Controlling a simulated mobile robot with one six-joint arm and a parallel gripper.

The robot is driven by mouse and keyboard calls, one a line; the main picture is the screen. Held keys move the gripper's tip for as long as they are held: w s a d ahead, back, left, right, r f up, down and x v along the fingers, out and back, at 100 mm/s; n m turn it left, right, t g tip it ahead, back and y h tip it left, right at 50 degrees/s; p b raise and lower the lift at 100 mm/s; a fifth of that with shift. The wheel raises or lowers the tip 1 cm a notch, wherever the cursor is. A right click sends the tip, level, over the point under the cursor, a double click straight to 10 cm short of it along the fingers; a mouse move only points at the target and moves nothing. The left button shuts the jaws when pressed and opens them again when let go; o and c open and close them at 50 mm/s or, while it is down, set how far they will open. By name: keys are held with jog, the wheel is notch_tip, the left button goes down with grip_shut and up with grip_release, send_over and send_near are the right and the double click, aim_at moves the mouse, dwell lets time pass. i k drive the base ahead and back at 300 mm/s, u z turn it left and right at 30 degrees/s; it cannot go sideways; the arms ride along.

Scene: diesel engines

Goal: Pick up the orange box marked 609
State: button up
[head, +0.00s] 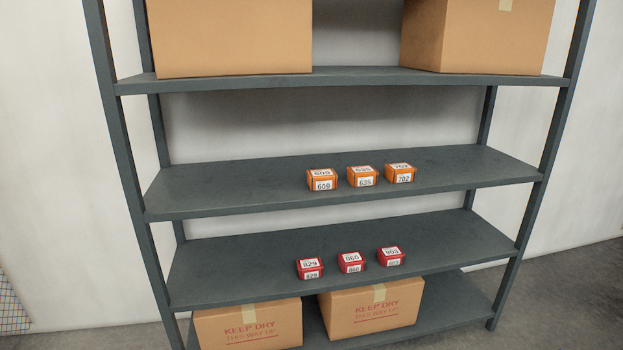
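The orange box marked 609 (322,181) sits on the middle shelf (230,189) of a grey metal rack, near the shelf's front edge. It is the leftmost of three small orange boxes in a row. Its number shows on white labels on its top and front. The orange box marked 635 (362,177) stands just to its right, with a small gap. The orange box marked 702 (400,173) is at the right end of the row. My gripper is not in view.
Red boxes marked 829 (310,269), 860 (351,263) and 903 (391,257) stand on the shelf below. Large cartons (231,38) sit on the shelf above, and others (371,308) on the bottom. The middle shelf is bare on both sides of the orange row.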

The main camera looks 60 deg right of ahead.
aim_at(318, 180)
jog(key=z, duration=0.05)
jog(key=i, duration=1.2)
jog(key=z, duration=1.25)
jog(key=k, duration=0.55)
jog(key=z, duration=0.3)
